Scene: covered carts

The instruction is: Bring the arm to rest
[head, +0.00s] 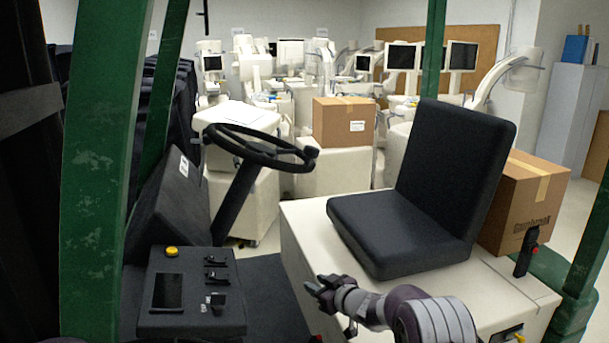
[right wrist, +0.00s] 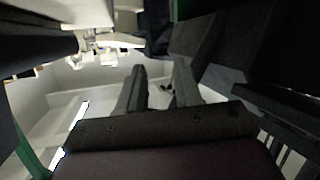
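My right arm comes in from the bottom right of the head view. Its gripper (head: 318,288) is in front of the white seat base, low and left of the black seat. In the right wrist view its two dark fingers (right wrist: 160,80) stand apart with nothing between them, so the gripper is open and empty. My left gripper and arm do not show in the head view.
Green posts (head: 100,170) frame the vehicle. A black steering wheel (head: 262,148), a control panel (head: 190,290) and a black seat (head: 415,200) surround the right arm. Cardboard boxes (head: 343,122) and (head: 518,205) and white machines with screens stand behind.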

